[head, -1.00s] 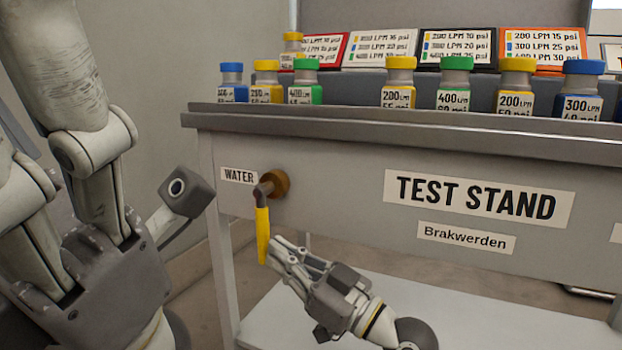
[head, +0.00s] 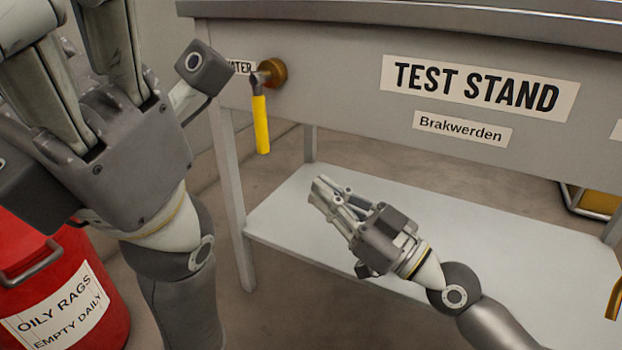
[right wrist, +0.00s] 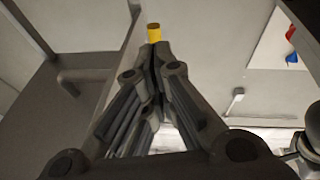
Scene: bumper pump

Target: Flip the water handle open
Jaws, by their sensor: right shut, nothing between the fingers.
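The water handle (head: 261,122) is a yellow lever hanging straight down from a brown round fitting (head: 273,72) on the front of the test stand, beside the partly covered WATER label (head: 240,67). In the right wrist view the handle's yellow end (right wrist: 154,32) shows just beyond the fingertips. My right gripper (head: 318,190) is shut and empty, below and to the right of the handle, apart from it. It also shows in the right wrist view (right wrist: 153,48). My left gripper stands large at the left, its fingers running up past the top edge, so its fingertips are out of sight.
The test stand (head: 330,50) has a TEST STAND sign and a lower shelf (head: 330,225) beneath my right gripper. A red oily rags bin (head: 90,270) stands at the lower left. A stand leg (head: 232,200) is left of the handle.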

